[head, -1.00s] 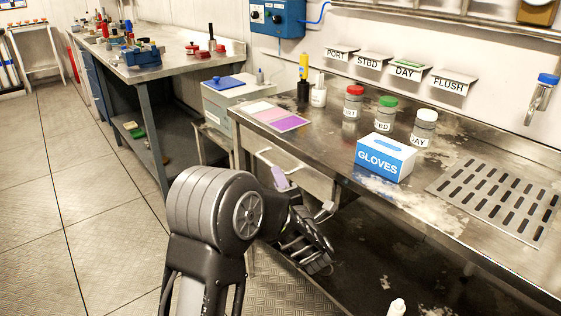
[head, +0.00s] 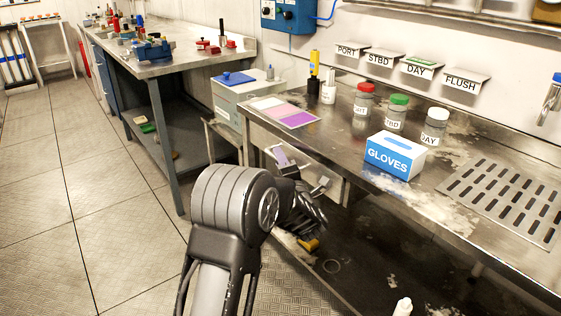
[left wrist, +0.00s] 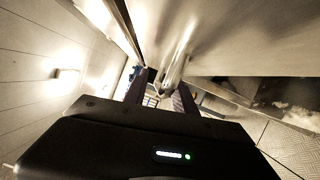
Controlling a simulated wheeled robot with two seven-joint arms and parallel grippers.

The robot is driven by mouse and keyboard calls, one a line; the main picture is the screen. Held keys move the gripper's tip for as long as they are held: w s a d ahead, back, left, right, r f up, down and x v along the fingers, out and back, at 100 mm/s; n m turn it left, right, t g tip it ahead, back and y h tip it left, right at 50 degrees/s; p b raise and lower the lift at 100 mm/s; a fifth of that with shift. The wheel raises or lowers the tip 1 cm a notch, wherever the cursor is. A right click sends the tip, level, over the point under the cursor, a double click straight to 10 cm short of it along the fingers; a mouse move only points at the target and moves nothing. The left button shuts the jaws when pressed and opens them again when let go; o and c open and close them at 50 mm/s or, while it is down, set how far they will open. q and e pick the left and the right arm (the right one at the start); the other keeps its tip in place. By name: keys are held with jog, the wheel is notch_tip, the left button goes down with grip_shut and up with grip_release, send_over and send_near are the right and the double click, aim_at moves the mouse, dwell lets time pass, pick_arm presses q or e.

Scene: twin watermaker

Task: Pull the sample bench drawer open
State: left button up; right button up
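The sample bench (head: 345,130) is a steel counter on the right in the head view. The drawer (head: 307,168) is under its front edge at the left end, partly hidden by my left gripper. It looks closed. My left gripper (head: 300,172) is at the drawer front, its two fingers apart. In the left wrist view, the metal handle (left wrist: 176,62) sticks out from the drawer front (left wrist: 245,35) toward my left gripper (left wrist: 160,95). The handle's end appears between the fingers, closer to the right one, and a gap shows. My right gripper is not in view.
A second workbench (head: 165,65) stands behind. The floor at left is clear.

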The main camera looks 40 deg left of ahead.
pick_arm(q)
jog(key=shift+c, duration=0.5)
grip_shut()
dwell(0.8)
